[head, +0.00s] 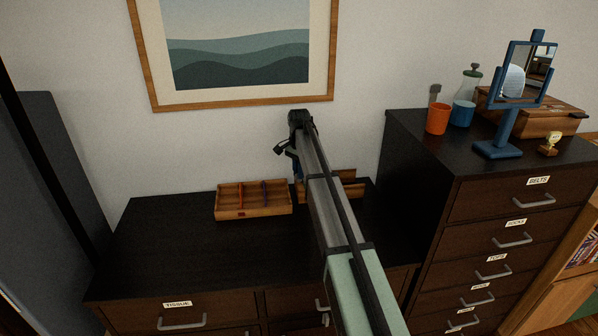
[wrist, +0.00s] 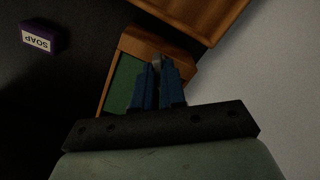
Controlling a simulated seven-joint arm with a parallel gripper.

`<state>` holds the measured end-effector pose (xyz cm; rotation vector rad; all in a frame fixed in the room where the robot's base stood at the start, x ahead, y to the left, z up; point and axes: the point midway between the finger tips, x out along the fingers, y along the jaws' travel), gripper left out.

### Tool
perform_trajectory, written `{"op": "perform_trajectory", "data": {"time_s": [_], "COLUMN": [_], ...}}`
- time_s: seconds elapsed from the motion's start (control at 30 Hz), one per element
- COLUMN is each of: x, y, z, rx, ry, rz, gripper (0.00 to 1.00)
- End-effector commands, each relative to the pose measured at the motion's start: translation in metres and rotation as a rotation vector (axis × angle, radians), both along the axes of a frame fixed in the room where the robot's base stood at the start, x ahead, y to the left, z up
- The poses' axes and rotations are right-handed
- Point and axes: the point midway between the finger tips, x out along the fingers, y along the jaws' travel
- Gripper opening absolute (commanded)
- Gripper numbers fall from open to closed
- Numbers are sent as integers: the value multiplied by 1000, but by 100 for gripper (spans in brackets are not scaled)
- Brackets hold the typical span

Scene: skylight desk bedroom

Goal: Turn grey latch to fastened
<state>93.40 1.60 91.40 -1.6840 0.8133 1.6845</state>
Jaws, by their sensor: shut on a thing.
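My gripper (head: 298,166) reaches down over the dark dresser top, at the left end of a wooden box (head: 352,188) that my arm partly hides. In the wrist view, the two blue fingers of my gripper (wrist: 159,68) are close together over the box (wrist: 140,42), which has a green inner surface. A small grey piece, which looks like the grey latch (wrist: 157,59), shows between the fingertips, and they are shut on it. The fingers cover most of it, so its turned position cannot be told. The head view hides the latch.
A wooden tray (head: 253,212) with thin red and blue items stands left of my gripper. A purple soap box (wrist: 41,39) lies near the box in the wrist view. A taller drawer unit (head: 430,165) rises to the right. The dresser's left part is clear.

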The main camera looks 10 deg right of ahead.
Motion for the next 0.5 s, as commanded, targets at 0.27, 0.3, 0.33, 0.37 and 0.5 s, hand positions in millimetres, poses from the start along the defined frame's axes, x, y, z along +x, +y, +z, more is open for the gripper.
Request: {"op": "perform_trajectory", "data": {"time_s": [0.27, 0.3, 0.33, 0.37, 0.5], "x": [0, 0, 0, 0, 0], "y": [-1, -1, -1, -1, -1], "z": [0, 0, 0, 0, 0], "rx": [0, 0, 0, 0, 0], "ry": [-1, -1, -1, -1, -1], "rz": [-262, -298, -324, -349, -459], "gripper": [0, 0, 0, 0, 0]}}
